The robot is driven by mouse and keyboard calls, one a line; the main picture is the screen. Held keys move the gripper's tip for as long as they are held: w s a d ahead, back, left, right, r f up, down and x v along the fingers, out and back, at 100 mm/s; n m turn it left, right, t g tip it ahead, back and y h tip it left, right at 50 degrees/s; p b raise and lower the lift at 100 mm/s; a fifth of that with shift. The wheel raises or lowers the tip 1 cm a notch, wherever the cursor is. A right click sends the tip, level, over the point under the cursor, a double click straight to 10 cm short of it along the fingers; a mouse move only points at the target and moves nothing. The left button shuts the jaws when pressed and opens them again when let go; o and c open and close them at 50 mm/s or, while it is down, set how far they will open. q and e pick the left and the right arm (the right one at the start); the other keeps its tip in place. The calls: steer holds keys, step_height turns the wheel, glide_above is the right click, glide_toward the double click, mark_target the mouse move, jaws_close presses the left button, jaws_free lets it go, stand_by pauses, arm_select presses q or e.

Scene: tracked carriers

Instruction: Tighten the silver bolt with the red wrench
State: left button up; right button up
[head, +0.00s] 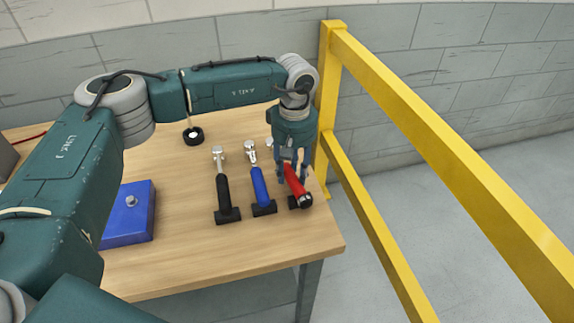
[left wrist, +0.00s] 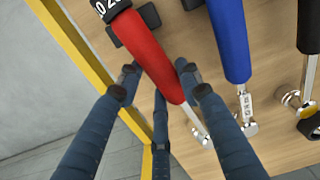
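The red wrench (head: 296,184) lies at the right end of a row of wrenches on the wooden table, its handle end on a small black holder. My left gripper (head: 290,170) points down over its handle. In the left wrist view the red handle (left wrist: 150,58) runs between the spread fingers (left wrist: 158,86), with a gap showing at the left finger; contact at the right finger is unclear. The silver bolt (head: 131,200) stands on a blue block (head: 125,225) at the table's left. My right gripper is not in view.
A blue wrench (head: 260,186) and a black wrench (head: 223,190) lie left of the red one. A black round part (head: 193,136) stands behind them. A yellow railing (head: 420,120) runs close along the table's right. The table front (head: 220,255) is clear.

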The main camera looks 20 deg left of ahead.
arm_select(q)
steer(key=shift+d+r, duration=0.1)
steer(key=c, duration=0.4)
steer(key=shift+w+d+r, duration=0.1)
steer(key=shift+d, duration=0.05)
jaws_close()
steer(key=shift+r, duration=0.1)
steer(key=shift+r+p, duration=1.8)
steer(key=shift+r, duration=1.65)
